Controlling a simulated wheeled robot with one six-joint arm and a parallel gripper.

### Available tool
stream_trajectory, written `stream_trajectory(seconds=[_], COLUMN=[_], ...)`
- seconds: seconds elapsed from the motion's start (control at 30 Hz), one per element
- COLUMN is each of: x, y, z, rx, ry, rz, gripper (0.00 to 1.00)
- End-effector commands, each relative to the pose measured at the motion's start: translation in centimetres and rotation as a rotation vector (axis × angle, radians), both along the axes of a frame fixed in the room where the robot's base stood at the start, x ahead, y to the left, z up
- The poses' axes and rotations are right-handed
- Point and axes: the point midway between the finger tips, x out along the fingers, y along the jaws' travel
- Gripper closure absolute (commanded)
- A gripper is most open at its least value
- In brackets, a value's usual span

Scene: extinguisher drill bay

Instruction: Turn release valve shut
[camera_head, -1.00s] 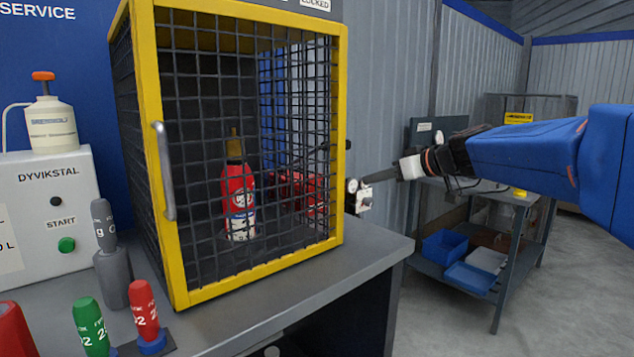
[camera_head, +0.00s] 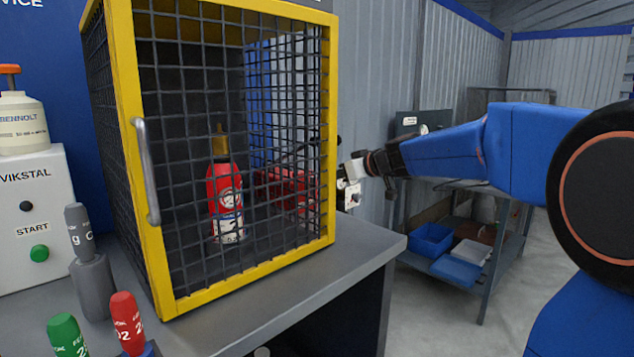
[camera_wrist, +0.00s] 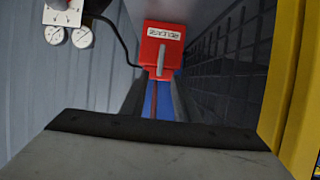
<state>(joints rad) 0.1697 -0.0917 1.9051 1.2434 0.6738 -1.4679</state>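In the wrist view a red box (camera_wrist: 163,48) with a white label, upside down or unreadable here, hangs near the top centre. A grey upright lever (camera_wrist: 161,62) is on its front; I take this to be the release valve but cannot be sure. In the head view a red shape (camera_head: 290,190) shows through the cage mesh and may be the same box. My gripper (camera_head: 348,172) is at the cage's right side, beside the gauges. Its fingers are too small and hidden to tell open from shut.
The yellow-framed mesh cage (camera_head: 327,130) stands close by my gripper, with a red extinguisher (camera_head: 225,190) inside. White gauges (camera_wrist: 54,35) hang at the wrist view's upper left. The grey bench (camera_head: 370,245) ends right of the cage. A shelf table with blue bins (camera_head: 430,238) stands behind.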

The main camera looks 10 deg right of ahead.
Motion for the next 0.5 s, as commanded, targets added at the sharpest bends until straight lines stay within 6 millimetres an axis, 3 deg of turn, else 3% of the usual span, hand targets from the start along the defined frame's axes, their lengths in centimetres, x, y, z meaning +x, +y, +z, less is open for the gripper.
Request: stream_trajectory(seconds=[0.2,0.5], x=[3.0,5.2], y=[1.8,3.0], z=[-1.5,-2.5], rx=[-0.001,-0.001], ry=[0.001,-0.001], rz=[0.001,-0.001], gripper=[0.72,0.72])
